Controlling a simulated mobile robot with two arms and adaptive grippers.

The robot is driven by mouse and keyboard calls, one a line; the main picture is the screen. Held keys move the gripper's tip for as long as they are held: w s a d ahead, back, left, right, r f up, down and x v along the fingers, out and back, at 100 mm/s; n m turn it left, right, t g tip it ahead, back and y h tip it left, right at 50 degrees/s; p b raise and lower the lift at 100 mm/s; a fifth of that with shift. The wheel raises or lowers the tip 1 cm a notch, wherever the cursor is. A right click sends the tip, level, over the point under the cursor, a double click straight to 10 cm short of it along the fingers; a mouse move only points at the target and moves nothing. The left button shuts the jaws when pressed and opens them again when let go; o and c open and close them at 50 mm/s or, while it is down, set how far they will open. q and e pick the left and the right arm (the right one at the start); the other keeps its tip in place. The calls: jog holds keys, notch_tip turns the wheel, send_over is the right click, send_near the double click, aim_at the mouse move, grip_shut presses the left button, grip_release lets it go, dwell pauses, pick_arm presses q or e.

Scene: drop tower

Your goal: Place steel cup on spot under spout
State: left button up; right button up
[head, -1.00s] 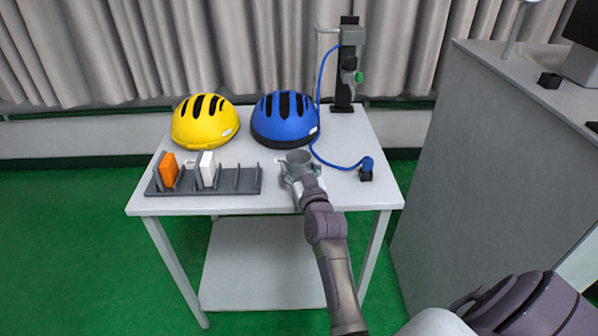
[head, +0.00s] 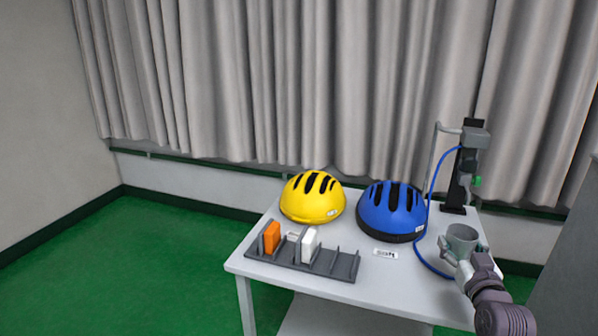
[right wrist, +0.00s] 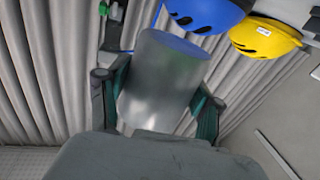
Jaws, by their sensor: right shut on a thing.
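The grey steel cup (head: 462,238) is at the right part of the white table in the head view. My right gripper (head: 463,256) is shut around the cup. In the right wrist view the cup (right wrist: 160,85) sits between the two fingers of the gripper (right wrist: 158,100). The drop tower (head: 463,165) stands at the table's back right, with a black column, grey head and a green knob. The cup is in front of the tower. The spot under the spout cannot be made out. My left gripper is not in view.
A blue helmet (head: 391,211) and a yellow helmet (head: 312,197) stand left of the tower. A grey rack (head: 330,265) holds an orange block (head: 271,238) and a white block (head: 309,245). A blue hose (head: 431,190) hangs from the tower. A small label (head: 386,254) lies on the table (head: 375,285).

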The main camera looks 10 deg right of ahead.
jog(key=s+a+f+n+y+p, duration=0.1)
jog(key=s+a+f+y+p, duration=0.15)
jog(key=a, duration=0.55)
jog(key=s+a+f+n+y+p, duration=0.1)
jog(key=s+a+f, duration=0.15)
jog(key=a, duration=0.45)
jog(key=s+a+r+n+t+y+p, duration=0.1)
jog(key=s+a+r+y+p, duration=0.1)
jog(key=s+a, duration=0.9)
jog(key=shift+s+a+r+n, duration=0.4)
jog(key=shift+a+r, duration=0.05)
jog(key=shift+a, duration=0.8)
